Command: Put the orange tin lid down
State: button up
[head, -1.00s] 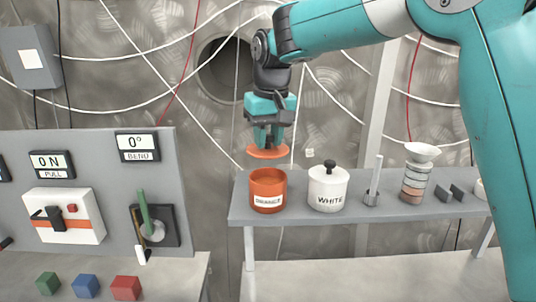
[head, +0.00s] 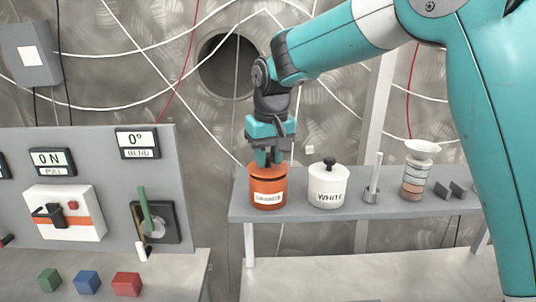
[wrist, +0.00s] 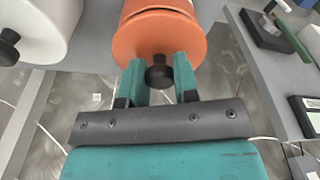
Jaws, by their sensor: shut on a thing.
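The orange tin lid (head: 267,169) lies on or just above the top of the orange tin (head: 268,190) in the head view; I cannot tell if it is fully seated. The lid also shows in the wrist view (wrist: 160,42), with its black knob (wrist: 159,74) between my fingers. My gripper (head: 267,163) is shut on that knob, pointing down over the tin. The tin has a white label and stands at the left end of the grey shelf (head: 340,208).
A white tin (head: 328,186) with its lid on stands just right of the orange tin. A control panel (head: 95,190) with a green lever is to the left.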

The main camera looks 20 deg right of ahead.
aim_at(271, 170)
jog(key=o, duration=0.9)
jog(key=shift+r+p, duration=0.3)
jog(key=shift+r, duration=0.1)
notch_tip(271, 170, up, 12)
jog(key=s+b, duration=0.2)
jog(key=s+a+f+n+y, duration=0.1)
jog(key=s+f+n, duration=0.1)
jog(key=s+f, duration=0.3)
jog(key=s+a+f+n+g+y, duration=0.1)
jog(key=s+f, duration=0.4)
jog(key=s, duration=0.9)
jog(key=s+a+f+n+y, duration=0.2)
jog(key=s+f, duration=0.3)
jog(key=s, duration=0.4)
jog(key=shift+s+a+f+n+g, duration=0.3)
jog(key=shift+s+n+g, duration=0.1)
jog(key=shift+n, duration=0.3)
